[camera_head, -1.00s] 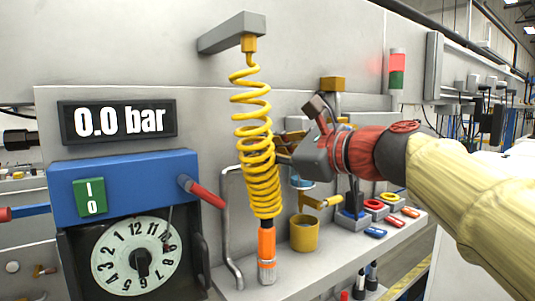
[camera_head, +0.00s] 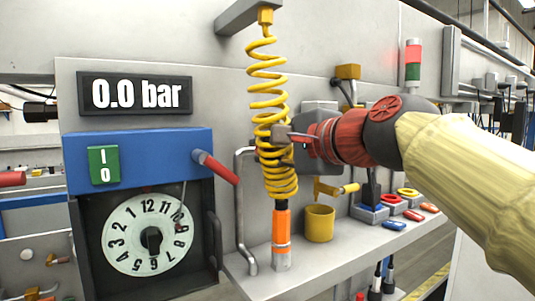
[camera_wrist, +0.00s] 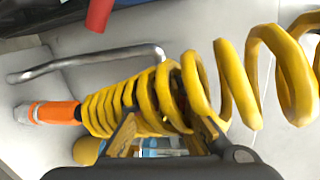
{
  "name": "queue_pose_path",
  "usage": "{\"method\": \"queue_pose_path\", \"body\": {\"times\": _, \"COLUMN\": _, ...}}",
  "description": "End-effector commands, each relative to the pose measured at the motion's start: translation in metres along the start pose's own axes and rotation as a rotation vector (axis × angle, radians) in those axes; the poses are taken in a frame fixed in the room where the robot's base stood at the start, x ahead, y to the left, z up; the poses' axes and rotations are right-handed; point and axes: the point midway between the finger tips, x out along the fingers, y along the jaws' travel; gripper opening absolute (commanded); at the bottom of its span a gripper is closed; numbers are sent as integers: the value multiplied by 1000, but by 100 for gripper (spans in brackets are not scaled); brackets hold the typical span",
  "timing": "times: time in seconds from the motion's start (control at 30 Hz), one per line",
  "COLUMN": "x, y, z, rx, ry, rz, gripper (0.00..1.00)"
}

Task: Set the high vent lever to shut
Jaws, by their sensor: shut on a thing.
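A lever with a red grip (camera_head: 215,167) sticks out from the right side of the blue box, angled down to the right. A yellow-handled lever (camera_head: 348,188) sits over a yellow cup, lower right of my gripper. I cannot tell which of them is the high vent lever. My gripper (camera_head: 283,138) is at the yellow coiled hose (camera_head: 268,88), level with its middle. In the wrist view, its fingers (camera_wrist: 167,130) lie on either side of the coils (camera_wrist: 143,97) and look shut on the hose. The coils partly hide the fingertips.
The hose hangs from a grey bracket (camera_head: 240,14) and ends in an orange connector (camera_head: 281,232) above the shelf (camera_head: 300,262). A bent grey pipe (camera_head: 241,210) stands left of it. The display (camera_head: 135,94) reads 0.0 bar above a dial (camera_head: 151,235). Coloured connectors (camera_head: 395,225) lie right.

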Motion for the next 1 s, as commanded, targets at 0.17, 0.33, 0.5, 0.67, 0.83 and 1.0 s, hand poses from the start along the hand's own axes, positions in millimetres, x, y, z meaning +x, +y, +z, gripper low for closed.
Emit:
{"method": "queue_pose_path", "body": {"times": 0.17, "x": 1, "y": 7, "z": 0, "rx": -80, "ry": 14, "rz": 2, "gripper": 0}}
{"method": "queue_pose_path", "body": {"times": 0.33, "x": 2, "y": 8, "z": -1, "rx": -124, "ry": 24, "rz": 2, "gripper": 0}}
{"method": "queue_pose_path", "body": {"times": 0.5, "x": 2, "y": 9, "z": -1, "rx": -141, "ry": 28, "rz": 3, "gripper": 0}}
{"method": "queue_pose_path", "body": {"times": 0.67, "x": 2, "y": 9, "z": -1, "rx": -143, "ry": 28, "rz": 3, "gripper": 0}}
{"method": "queue_pose_path", "body": {"times": 0.83, "x": 2, "y": 10, "z": -1, "rx": -143, "ry": 28, "rz": 4, "gripper": 0}}
{"method": "queue_pose_path", "body": {"times": 1.0, "x": 2, "y": 10, "z": -1, "rx": -142, "ry": 28, "rz": 4, "gripper": 22}}
